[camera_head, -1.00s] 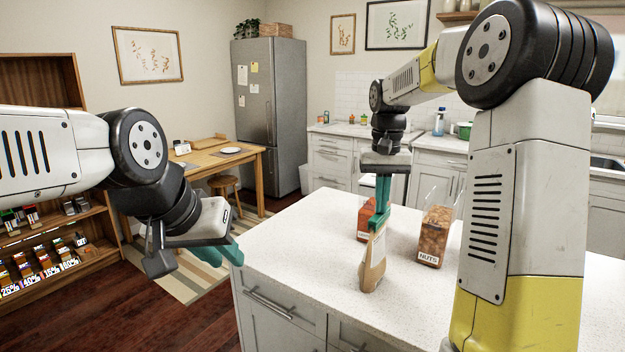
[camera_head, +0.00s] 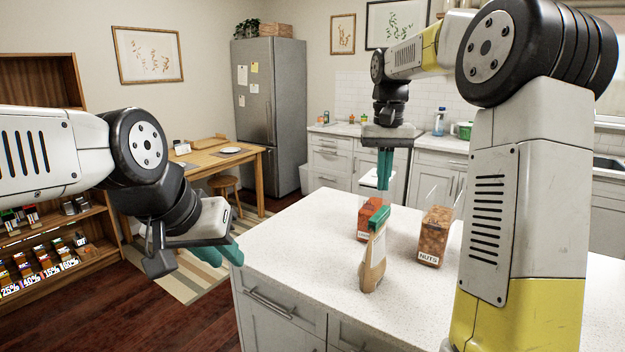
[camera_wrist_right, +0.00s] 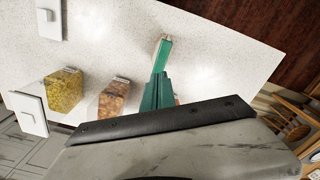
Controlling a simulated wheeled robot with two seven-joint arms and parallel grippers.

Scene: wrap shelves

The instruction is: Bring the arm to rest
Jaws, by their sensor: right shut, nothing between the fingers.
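My right gripper (camera_head: 385,182) points down above the white counter, its green fingers together with nothing between them. The fingers also show in the right wrist view (camera_wrist_right: 156,94). A brown paper bag (camera_head: 373,270) stands on the counter just below and in front of it, with a green clip (camera_head: 379,218) across its top. The gripper is apart from the bag and clip; the clip also shows in the right wrist view (camera_wrist_right: 163,52). My left gripper (camera_head: 225,252) hangs at the left, beside the counter's corner; its finger gap is unclear.
An orange-red packet (camera_head: 367,222) and a nuts pack (camera_head: 434,238) stand on the counter (camera_head: 305,235). The right wrist view also shows a yellow-filled pack (camera_wrist_right: 64,90). A stocked wooden shelf (camera_head: 50,245) is at the left. The counter's front left is clear.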

